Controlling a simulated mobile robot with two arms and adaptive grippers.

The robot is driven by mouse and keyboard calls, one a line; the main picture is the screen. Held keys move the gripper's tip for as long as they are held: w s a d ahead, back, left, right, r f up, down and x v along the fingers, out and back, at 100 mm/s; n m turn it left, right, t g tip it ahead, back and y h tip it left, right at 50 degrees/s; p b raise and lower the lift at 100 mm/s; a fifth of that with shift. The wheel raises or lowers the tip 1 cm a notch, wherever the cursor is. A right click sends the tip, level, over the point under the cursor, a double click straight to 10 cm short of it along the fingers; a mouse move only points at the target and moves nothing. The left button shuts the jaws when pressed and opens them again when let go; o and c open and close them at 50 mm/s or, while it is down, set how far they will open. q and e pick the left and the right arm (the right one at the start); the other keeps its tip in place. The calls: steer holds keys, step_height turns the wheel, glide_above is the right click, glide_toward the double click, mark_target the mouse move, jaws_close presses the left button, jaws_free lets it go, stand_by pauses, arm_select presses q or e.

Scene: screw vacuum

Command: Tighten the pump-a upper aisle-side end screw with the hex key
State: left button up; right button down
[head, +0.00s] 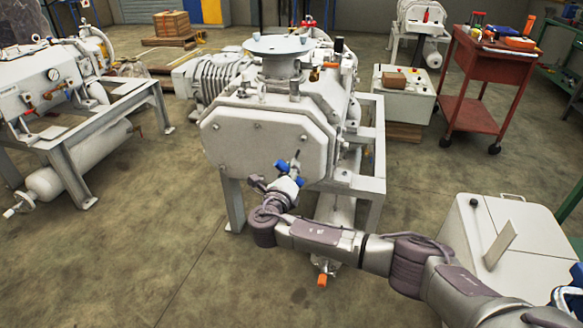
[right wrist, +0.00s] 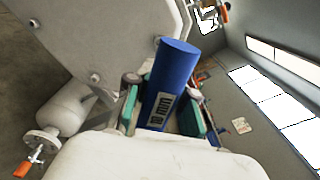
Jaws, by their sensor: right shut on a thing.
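A large pale grey pump (head: 265,150) stands on a frame in the middle of the head view; no readable label tells me which pump it is. Its flat end cover (head: 235,148) carries several small screws, and one cover screw (right wrist: 95,78) shows in the right wrist view. My right gripper (head: 285,178) is in front of the cover's lower right part. It is shut on the blue handle of the hex key (right wrist: 168,80), which has a size label.
Another pump on a frame (head: 75,140) stands at the left. A red tool cart (head: 485,75) is at the back right, and a white cabinet (head: 500,225) is at the front right. The floor in front of the middle pump and between the pumps is clear.

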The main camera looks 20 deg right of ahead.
mark_target(296, 156)
steer(key=shift+r, duration=0.1)
steer(key=shift+x, duration=1)
steer(key=shift+b+x, duration=0.45)
steer(key=shift+x, duration=1.05)
arm_select(q)
steer(key=shift+w+d+r, duration=0.1)
steer(key=shift+w+r, duration=0.9)
steer(key=shift+r, duration=0.15)
arm_select(e)
steer(key=shift+w+d, duration=0.15)
steer(key=shift+w, duration=0.15)
arm_select(q)
steer(key=shift+s, duration=0.1)
steer(key=shift+s+f, duration=0.7)
steer(key=shift+s+f+p, duration=0.1)
steer(key=shift+f+p, duration=0.3)
steer(key=shift+f, duration=0.1)
